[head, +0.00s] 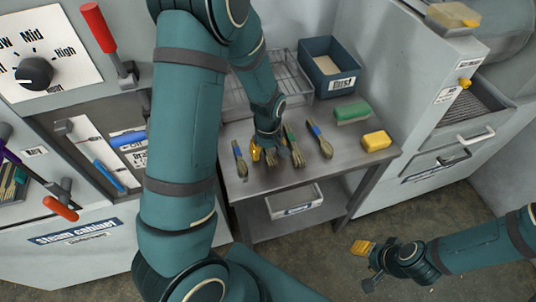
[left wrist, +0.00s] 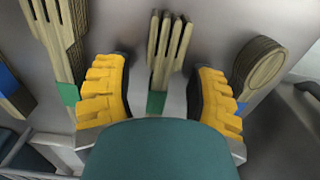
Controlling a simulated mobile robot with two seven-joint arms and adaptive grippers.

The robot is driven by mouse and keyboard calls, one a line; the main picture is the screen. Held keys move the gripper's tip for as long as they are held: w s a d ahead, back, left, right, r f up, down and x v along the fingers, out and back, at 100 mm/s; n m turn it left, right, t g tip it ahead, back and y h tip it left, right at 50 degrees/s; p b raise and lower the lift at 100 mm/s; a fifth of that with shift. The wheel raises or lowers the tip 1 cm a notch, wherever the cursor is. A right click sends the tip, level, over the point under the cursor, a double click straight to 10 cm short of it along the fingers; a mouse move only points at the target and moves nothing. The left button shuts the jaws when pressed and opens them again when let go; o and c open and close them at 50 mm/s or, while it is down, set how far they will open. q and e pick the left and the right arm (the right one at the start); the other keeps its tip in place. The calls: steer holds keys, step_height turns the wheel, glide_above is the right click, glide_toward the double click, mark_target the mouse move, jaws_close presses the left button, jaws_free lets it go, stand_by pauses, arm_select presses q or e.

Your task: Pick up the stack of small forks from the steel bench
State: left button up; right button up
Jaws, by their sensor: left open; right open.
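The stack of small forks (left wrist: 168,45) is wooden with a green band and lies on the steel bench (head: 345,167). In the left wrist view its tines point up the picture. My left gripper (head: 269,150) is open over it, with one yellow-padded finger on each side. Gaps show between both fingers and the forks. Part of the handle is hidden by the gripper body. In the head view only the tines (head: 271,160) show below the gripper. My right gripper (head: 366,265) is open and empty, over the floor at the lower right.
Larger forks with a green band (left wrist: 55,40) lie close on one side, a spoon stack (left wrist: 262,65) on the other. Another blue-banded spoon stack (head: 321,140), a green brush (head: 352,113), a yellow block (head: 376,141) and a blue bin (head: 330,70) are on the bench.

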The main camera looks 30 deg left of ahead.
arm_select(q)
steer(key=shift+f, duration=0.2)
jaws_close()
steer(key=shift+r, duration=0.1)
